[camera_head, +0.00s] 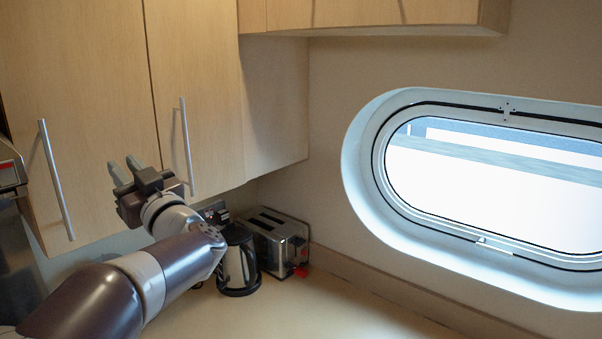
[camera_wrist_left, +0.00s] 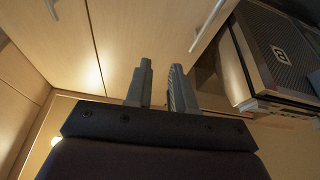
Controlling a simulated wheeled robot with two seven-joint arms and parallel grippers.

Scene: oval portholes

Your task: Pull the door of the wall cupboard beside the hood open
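The light wooden wall cupboard door (camera_head: 85,110) beside the hood is at the left of the head view and looks shut. Its long bar handle (camera_head: 56,180) also shows at the top of the left wrist view (camera_wrist_left: 207,26). The hood (camera_head: 10,172) is cut off at the left edge; a dark hood-like unit (camera_wrist_left: 278,48) shows at the right of the wrist view. My left gripper (camera_head: 125,168) is open and empty in front of the doors, right of that handle and apart from it. Its fingers (camera_wrist_left: 161,68) show a gap between them. My right gripper is not in view.
A second cupboard door (camera_head: 205,70) with its own bar handle (camera_head: 186,147) is just right of my gripper. A kettle (camera_head: 238,262) and toaster (camera_head: 277,240) stand on the counter (camera_head: 300,312) below. An oval porthole (camera_head: 490,185) is at right.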

